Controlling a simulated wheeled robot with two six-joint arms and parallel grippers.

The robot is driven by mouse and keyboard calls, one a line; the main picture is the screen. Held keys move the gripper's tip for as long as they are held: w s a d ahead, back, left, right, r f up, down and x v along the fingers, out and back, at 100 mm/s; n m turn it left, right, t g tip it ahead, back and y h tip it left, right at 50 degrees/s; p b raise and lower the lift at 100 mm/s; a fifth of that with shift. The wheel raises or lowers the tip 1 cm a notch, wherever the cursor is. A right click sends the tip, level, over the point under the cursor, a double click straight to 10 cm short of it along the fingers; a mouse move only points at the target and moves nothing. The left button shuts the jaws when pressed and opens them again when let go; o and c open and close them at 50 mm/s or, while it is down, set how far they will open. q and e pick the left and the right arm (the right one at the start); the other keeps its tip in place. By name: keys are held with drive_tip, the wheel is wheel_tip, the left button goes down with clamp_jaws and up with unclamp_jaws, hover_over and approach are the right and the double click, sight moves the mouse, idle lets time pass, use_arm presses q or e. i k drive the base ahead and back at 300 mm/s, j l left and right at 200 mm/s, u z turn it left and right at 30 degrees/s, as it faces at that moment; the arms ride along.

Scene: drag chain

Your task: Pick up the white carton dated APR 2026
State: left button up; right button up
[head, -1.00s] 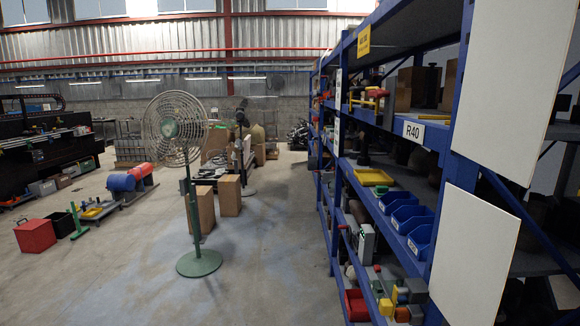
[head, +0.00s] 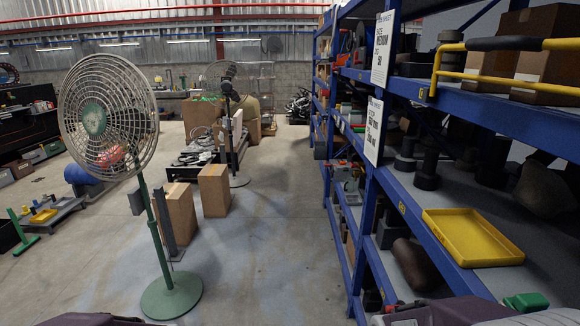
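I cannot make out a white carton dated APR 2026 in the head view. Brown cardboard boxes (head: 548,42) sit on the upper shelf at the far right, behind a yellow rail. No date can be read on them. Neither gripper can be made out. Dark purplish shapes cross the bottom edge of the view, and I cannot tell what they are.
A blue shelf rack (head: 440,238) runs along the right, with a yellow tray (head: 470,236) and white placards (head: 383,50). A green stand fan (head: 170,294) is close on the left. Brown boxes (head: 213,190) stand behind it. The floor (head: 275,245) between fan and rack is clear.

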sight(346, 106)
drive_tip(key=i, duration=2.9)
drive_tip(key=i+j, duration=0.1)
drive_tip(key=i, duration=1.35)
drive_tip(key=i+z, duration=0.1)
drive_tip(key=i, duration=1.35)
drive_tip(key=z, duration=2)
